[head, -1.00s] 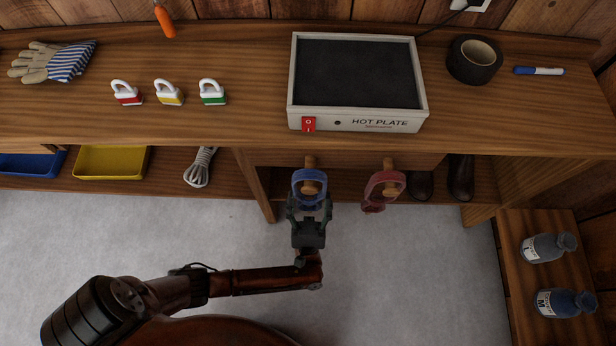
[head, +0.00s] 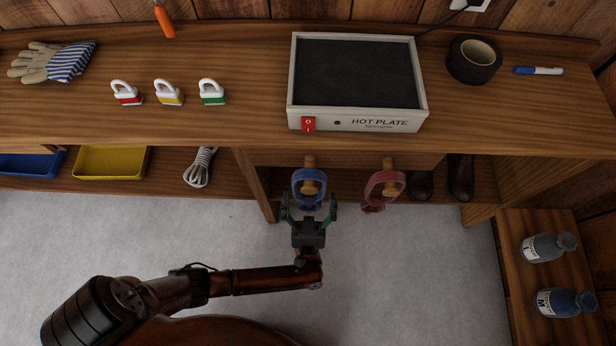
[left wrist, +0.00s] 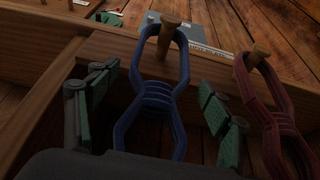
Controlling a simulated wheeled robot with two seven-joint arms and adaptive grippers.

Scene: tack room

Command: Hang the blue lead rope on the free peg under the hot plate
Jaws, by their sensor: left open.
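The blue lead rope (head: 308,188) hangs by its upper loop on the left wooden peg (head: 310,162), under the hot plate (head: 356,82). In the left wrist view the blue rope (left wrist: 159,92) has its loop around its peg (left wrist: 168,24) and hangs down between my fingers. My left gripper (head: 309,209) is open, with its fingers apart on both sides of the rope's lower part. The left gripper (left wrist: 155,112) does not visibly touch the rope in the wrist view. My right gripper is not in view.
A red rope (head: 381,188) hangs on the right peg (head: 388,163), close to the blue one. Dark boots (head: 460,178) stand on the shelf behind. A coiled pale rope (head: 199,167) and a yellow tray (head: 112,162) are left. A side shelf with bottles (head: 548,247) is right.

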